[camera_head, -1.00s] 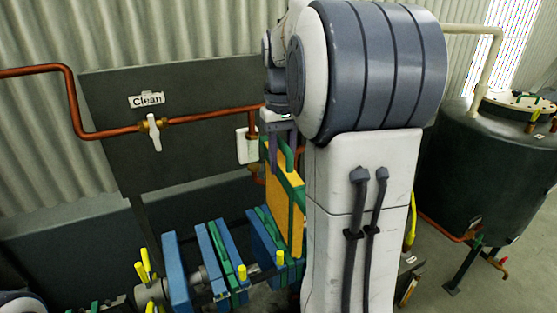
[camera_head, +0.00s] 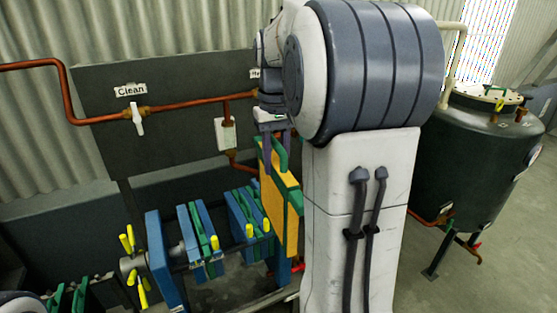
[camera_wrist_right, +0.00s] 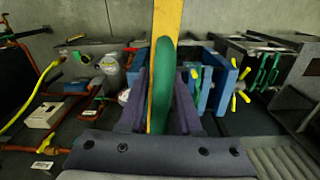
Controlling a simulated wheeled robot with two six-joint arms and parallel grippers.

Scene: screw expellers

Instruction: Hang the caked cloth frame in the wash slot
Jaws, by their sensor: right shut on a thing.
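The caked cloth frame (camera_head: 279,193) is a yellow-orange panel with green edging and a green top handle. My right gripper (camera_head: 276,132) is shut on it from above, and the frame hangs upright beside the right end of the press plates. In the right wrist view its green handle (camera_wrist_right: 162,85) sits between the fingers, with the yellow panel beyond. My right arm hides what lies to the right of the frame. My left gripper is not in view. I cannot make out for sure which place is the wash slot.
A filter press with blue plates (camera_head: 163,262), green frames and yellow handles stands at lower left. Green-handled frames (camera_head: 57,302) sit at the bottom left edge. A panel labelled Clean (camera_head: 131,90), copper pipe (camera_head: 190,107) and white valve lie behind. A dark tank (camera_head: 475,160) stands right.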

